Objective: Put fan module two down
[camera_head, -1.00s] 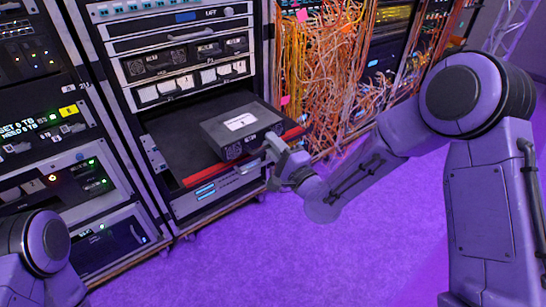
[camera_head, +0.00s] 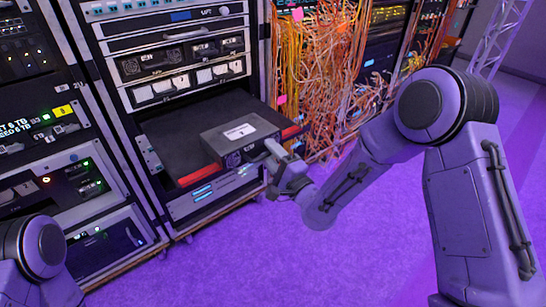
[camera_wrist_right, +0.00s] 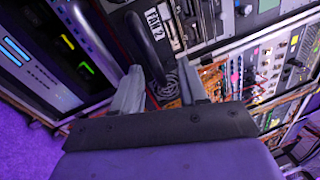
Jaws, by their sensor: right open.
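Fan module two (camera_head: 240,138) is a dark grey box with a white label on top. It sits on the black pulled-out shelf (camera_head: 178,138) with a red front edge. The wrist view shows its front face with a "FAN 2" label (camera_wrist_right: 155,22) and a dark curved handle (camera_wrist_right: 146,48). My right gripper (camera_head: 272,152) is at the module's front; in the wrist view its fingers (camera_wrist_right: 158,85) are apart, with the handle between or just ahead of them. Whether they touch it I cannot tell. My left gripper is out of view.
The rack above the shelf holds a unit with white-faced modules (camera_head: 190,82). Orange cables (camera_head: 315,65) hang in dense tangles in the rack to the right. Another rack with lit panels (camera_head: 75,175) stands at left. The purple floor (camera_head: 270,245) in front is clear.

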